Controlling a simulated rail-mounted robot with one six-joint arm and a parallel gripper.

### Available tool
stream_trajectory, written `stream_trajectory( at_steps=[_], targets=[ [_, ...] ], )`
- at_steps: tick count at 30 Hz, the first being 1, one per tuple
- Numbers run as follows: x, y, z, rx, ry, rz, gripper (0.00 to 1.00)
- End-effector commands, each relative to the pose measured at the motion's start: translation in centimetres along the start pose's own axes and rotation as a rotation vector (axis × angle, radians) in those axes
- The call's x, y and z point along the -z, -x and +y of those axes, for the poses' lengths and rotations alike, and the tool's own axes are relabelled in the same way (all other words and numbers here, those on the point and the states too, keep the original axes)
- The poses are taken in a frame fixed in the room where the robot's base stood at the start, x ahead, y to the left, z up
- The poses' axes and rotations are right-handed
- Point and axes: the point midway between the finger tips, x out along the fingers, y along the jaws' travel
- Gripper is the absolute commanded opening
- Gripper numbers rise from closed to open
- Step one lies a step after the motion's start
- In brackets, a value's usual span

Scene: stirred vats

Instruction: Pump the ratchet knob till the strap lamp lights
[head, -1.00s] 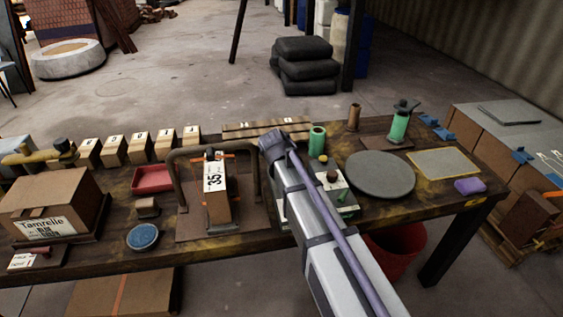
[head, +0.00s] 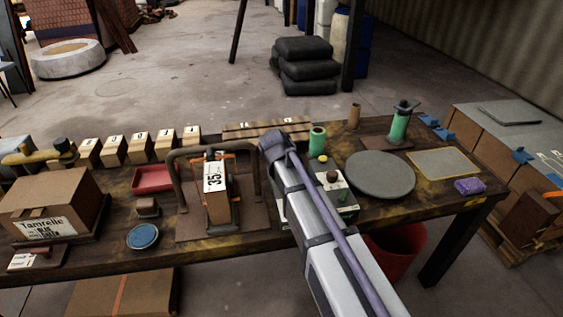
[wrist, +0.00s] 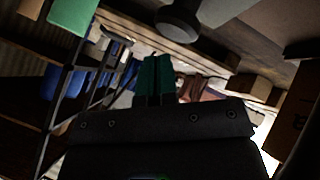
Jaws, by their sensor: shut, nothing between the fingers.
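A small panel (head: 345,199) on the bench carries a brown round knob (head: 332,176), which looks like the ratchet knob. A small round yellow-green dome (head: 323,158) just behind it may be the strap lamp; it looks bright. A box marked 35 (head: 215,190) with orange strap pieces stands under a bent pipe frame. My gripper (wrist: 157,78) shows in the wrist view with its teal fingers together and nothing between them. A dark round knob-like thing (wrist: 179,22) is above the fingertips, apart from them. In the head view my arm hides the gripper and part of the panel.
A grey round plate (head: 380,177) and green cylinders (head: 317,140) stand right of and behind the panel. A red tray (head: 153,179), a blue disc (head: 143,236) and a large carton (head: 50,207) are at left. A purple item (head: 468,186) lies at the right.

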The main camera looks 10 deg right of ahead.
Motion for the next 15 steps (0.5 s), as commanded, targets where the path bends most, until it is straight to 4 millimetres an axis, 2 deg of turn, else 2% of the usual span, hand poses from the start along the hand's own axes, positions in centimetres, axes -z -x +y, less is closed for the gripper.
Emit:
stream_trajectory(
  at_steps=[15],
  targets=[
    [-0.49,-0.68,-0.49,0.000,0.000,0.000,0.00]
  ],
)
